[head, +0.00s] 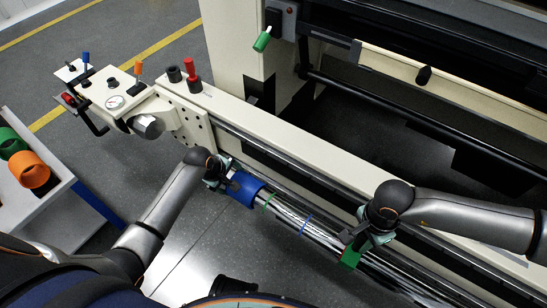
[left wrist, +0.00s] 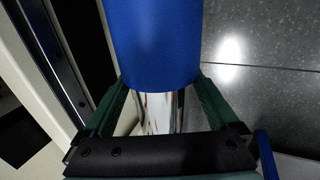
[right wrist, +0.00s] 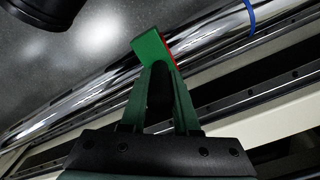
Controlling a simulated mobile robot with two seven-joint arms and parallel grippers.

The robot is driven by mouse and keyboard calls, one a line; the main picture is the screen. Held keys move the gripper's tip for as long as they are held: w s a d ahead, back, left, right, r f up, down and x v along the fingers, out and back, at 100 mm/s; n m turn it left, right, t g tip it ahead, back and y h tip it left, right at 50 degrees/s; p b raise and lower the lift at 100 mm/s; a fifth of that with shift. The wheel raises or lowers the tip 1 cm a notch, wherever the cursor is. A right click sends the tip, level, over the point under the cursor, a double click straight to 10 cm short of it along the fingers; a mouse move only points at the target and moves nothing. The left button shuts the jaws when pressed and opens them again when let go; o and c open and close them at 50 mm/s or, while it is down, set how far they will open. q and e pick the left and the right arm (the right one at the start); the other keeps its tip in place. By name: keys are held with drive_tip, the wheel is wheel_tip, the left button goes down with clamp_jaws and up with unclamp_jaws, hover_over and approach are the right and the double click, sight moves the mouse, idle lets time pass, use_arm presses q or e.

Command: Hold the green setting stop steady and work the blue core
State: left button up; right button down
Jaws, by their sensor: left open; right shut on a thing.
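The blue core (head: 245,188) is a thick sleeve around a shiny shaft (head: 325,235) in front of the machine. My left gripper (head: 232,184) is open at the core's left end. In the left wrist view, its fingers (left wrist: 160,84) stand on either side of the blue core's near end (left wrist: 152,45); I cannot tell whether they touch it. The green setting stop (head: 350,257) is a small block further right at the shaft. My right gripper (head: 352,243) is shut on it; in the right wrist view, the fingertips (right wrist: 160,68) meet at the green stop (right wrist: 149,47), which has a red edge.
A thin green band (head: 268,200) and a blue band (head: 305,224) circle the shaft between core and stop. The cream machine rail (head: 290,140) runs close behind. A control panel (head: 115,95) stands at upper left. A white cart (head: 45,205) holds green and orange rolls.

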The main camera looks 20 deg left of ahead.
sight(265, 201)
use_arm(q)
drive_tip(key=shift+s+d, duration=0.2)
drive_tip(key=shift+d, duration=0.45)
drive_tip(key=shift+s+d, duration=0.2)
drive_tip(key=shift+d, duration=0.45)
drive_tip(key=shift+d, duration=0.15)
drive_tip(key=shift+s+d, duration=0.25)
drive_tip(key=shift+d, duration=0.5)
drive_tip(key=shift+d, duration=0.2)
drive_tip(key=shift+s+d, duration=0.2)
drive_tip(key=shift+d, duration=0.4)
drive_tip(key=shift+s+d, duration=0.2)
drive_tip(key=shift+d, duration=0.4)
drive_tip(key=shift+s+d, duration=0.1)
drive_tip(key=shift+d, duration=0.25)
drive_tip(key=shift+s+d, duration=0.2)
drive_tip(key=shift+d, duration=0.55)
drive_tip(key=shift+s+d, duration=0.25)
drive_tip(key=shift+d, duration=0.45)
drive_tip(key=shift+s+d, duration=0.2)
drive_tip(key=shift+d, duration=0.55)
drive_tip(key=shift+d, duration=0.15)
